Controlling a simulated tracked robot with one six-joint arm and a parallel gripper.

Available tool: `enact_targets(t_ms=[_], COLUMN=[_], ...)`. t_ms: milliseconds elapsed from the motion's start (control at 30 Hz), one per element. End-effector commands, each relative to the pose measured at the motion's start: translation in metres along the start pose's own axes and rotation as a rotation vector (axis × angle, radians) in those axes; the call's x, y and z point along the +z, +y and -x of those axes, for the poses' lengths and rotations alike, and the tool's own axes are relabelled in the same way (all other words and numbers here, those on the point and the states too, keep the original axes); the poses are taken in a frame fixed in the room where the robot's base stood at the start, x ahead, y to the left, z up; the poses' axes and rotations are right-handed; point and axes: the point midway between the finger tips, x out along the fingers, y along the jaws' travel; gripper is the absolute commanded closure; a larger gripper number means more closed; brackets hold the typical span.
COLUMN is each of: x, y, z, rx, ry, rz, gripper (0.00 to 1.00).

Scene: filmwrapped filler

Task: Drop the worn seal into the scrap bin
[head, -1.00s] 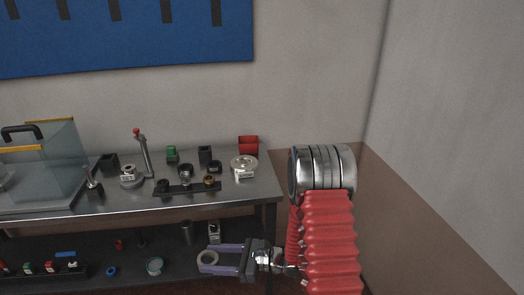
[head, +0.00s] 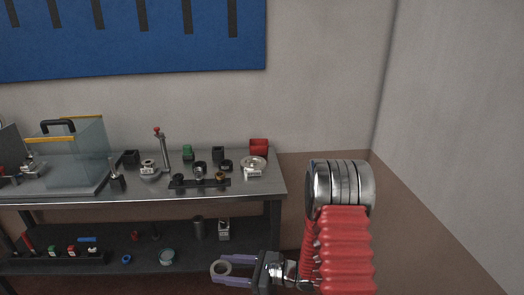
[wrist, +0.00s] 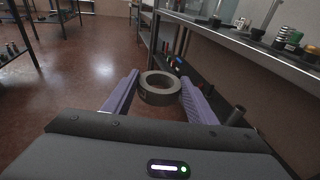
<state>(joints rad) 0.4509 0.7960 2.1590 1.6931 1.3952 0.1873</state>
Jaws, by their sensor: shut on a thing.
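The worn seal, a thick grey-beige ring (head: 221,274), is held between the purple fingers of my gripper (head: 216,268). In the wrist view the same ring (wrist: 159,97) sits between the fingertips (wrist: 160,77), its hole facing up. In the head view my gripper is in front of the bench, low, near the lower shelf's right part. A small red open-topped box (head: 258,147), which looks like the scrap bin, stands at the back right of the bench top; its inside is mostly hidden.
The steel bench top (head: 110,204) carries a clear guard with a black handle (head: 58,124), a black rack (head: 199,184) and a round metal part (head: 253,163) before the red box. The lower shelf (head: 185,262) holds small parts. Floor (wrist: 75,70) is open at left.

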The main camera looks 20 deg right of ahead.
Motion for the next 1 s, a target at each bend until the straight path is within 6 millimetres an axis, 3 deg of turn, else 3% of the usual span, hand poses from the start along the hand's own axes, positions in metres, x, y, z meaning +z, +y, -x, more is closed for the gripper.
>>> enact_targets(t_ms=[467, 1000], x=[-0.002, -0.002], y=[-0.008, -0.008], z=[0.012, 0.011], rx=[-0.028, -0.023], ry=[0.000, 0.000], rz=[-0.004, -0.003], gripper=[0.70, 0.70])
